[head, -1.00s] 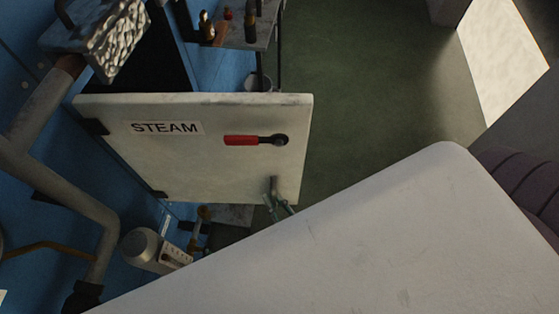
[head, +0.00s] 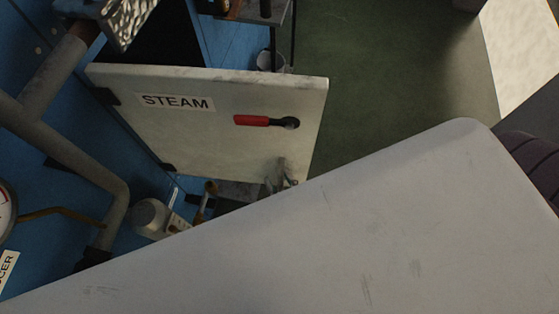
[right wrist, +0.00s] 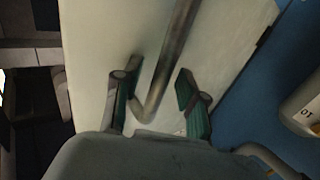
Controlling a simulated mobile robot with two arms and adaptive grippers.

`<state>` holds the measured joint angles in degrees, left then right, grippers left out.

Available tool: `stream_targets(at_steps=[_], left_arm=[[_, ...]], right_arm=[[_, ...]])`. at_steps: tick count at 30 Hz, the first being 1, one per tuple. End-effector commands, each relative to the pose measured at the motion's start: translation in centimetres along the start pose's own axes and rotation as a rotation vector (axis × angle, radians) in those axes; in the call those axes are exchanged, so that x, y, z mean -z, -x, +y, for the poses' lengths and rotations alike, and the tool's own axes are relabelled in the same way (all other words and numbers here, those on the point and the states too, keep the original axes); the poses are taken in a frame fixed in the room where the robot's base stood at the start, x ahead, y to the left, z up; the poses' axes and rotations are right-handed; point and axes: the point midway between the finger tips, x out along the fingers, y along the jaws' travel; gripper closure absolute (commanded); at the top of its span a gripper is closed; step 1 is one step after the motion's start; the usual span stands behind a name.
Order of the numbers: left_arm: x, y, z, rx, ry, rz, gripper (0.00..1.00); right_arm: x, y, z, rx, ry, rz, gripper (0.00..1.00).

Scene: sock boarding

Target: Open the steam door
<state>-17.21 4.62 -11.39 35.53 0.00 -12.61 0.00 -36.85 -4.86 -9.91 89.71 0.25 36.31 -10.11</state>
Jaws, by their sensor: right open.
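The steam door (head: 200,125) is a pale panel marked STEAM, with black hinges on its left edge. It stands swung out from the blue wall, with a dark opening behind its upper left edge. A red lever (head: 255,121) on a dark pivot sits near its right side. My right gripper (head: 281,182) is at the door's lower right, partly hidden by the large pale shape in front. In the right wrist view, its green-padded fingers (right wrist: 158,98) are open on either side of a bent metal handle (right wrist: 172,60) on the door. My left gripper is out of view.
Grey pipes (head: 95,180) run along the blue wall at left, with a gauge (head: 5,212) at the edge. A small pale device (head: 152,217) sits below the door. A shelf (head: 262,12) and a bucket (head: 270,62) are behind it. Green floor (head: 390,90) to the right is clear.

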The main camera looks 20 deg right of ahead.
Motion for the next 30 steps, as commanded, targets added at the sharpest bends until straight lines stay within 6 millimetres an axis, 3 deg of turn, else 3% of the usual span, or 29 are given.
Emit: stream_targets(at_steps=[5, 15, 21, 30], left_arm=[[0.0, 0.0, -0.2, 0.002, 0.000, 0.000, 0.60], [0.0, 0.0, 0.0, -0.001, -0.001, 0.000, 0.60], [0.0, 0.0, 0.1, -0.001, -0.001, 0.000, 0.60], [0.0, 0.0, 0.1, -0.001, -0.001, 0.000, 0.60]], right_arm=[[-0.1, 1.0, 0.0, 0.000, 0.000, -0.003, 0.59], [-0.1, 7.8, 0.0, 0.001, 0.000, -0.006, 0.59], [-0.1, 10.9, -0.1, 0.001, 0.000, -0.003, 0.59], [0.0, 12.0, -0.1, 0.001, 0.000, 0.000, 0.59]])
